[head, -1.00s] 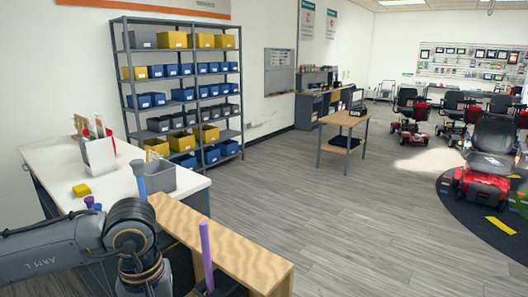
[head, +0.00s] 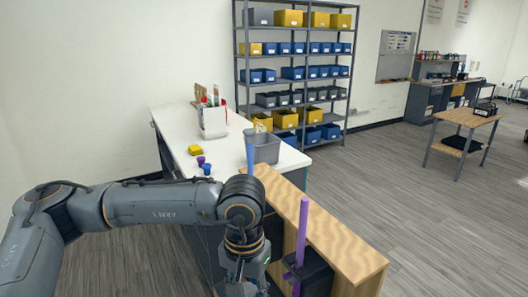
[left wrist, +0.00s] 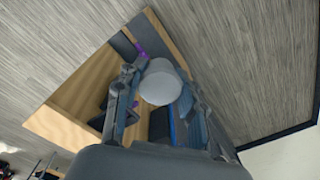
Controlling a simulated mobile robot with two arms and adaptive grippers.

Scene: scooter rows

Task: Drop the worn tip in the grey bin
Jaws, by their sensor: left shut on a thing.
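My left gripper (head: 243,276) points down beside the wooden bench, its fingers largely hidden below the wrist in the head view. In the left wrist view it is shut on a pale grey round thing (left wrist: 160,85), seen end-on, which looks like the worn tip; I cannot be sure. The grey bin (head: 268,153) stands on the white counter's near right corner, beyond and above the gripper. The held thing is apart from the bin. My right gripper is not in view.
A purple shaft (head: 302,235) stands upright at the wooden bench (head: 335,240), right of my gripper. A blue shaft (head: 250,150) rises before the bin.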

